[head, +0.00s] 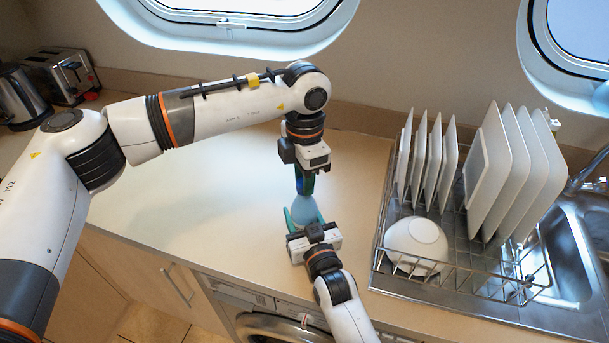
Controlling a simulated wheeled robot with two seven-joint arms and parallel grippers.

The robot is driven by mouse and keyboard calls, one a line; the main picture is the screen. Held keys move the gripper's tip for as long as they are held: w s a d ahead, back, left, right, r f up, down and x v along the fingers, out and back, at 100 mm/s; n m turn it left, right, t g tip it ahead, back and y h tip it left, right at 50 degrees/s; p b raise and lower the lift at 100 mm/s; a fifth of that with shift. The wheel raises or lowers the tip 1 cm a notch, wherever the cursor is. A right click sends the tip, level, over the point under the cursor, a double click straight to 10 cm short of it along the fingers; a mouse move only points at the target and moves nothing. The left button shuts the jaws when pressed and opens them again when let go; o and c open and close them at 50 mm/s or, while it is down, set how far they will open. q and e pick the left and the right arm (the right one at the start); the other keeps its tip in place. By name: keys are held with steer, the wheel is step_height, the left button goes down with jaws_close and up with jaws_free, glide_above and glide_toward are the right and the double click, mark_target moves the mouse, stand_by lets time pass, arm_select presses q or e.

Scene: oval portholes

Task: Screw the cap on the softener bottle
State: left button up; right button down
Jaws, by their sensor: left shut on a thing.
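The softener bottle (304,209) is light blue and stands upright on the counter, near its front edge. My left gripper (305,184) points straight down directly over the bottle's top and is shut on the cap. The cap is mostly hidden between the dark fingers, and I cannot tell whether it touches the bottle's neck. My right gripper (305,219) comes from the front, with its teal fingers on either side of the bottle's lower part. Its body hides the bottle's base, and I cannot tell whether the fingers press on it.
A metal dish rack (378,240) with several white plates (506,150) and a white bowl (416,243) stands to the right, beside the sink (580,240). A toaster (62,76) and a kettle (20,98) are at the far left. The counter (190,200) left of the bottle is clear.

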arm_select(q)
steer(key=m, duration=0.4)
steer(key=shift+m, duration=0.3)
steer(key=m, duration=0.5)
steer(key=shift+m, duration=0.3)
steer(key=o, duration=1.1)
steer(key=shift+o, duration=0.2)
step_height(320, 180, up, 12)
steer(key=shift+w, duration=0.1)
arm_select(e)
steer(key=c, duration=0.6)
jaws_free()
steer(key=shift+o, duration=0.2)
steer(key=shift+s, duration=0.1)
arm_select(q)
steer(key=shift+f+b, duration=0.95)
arm_select(e)
steer(key=v, duration=1.2)
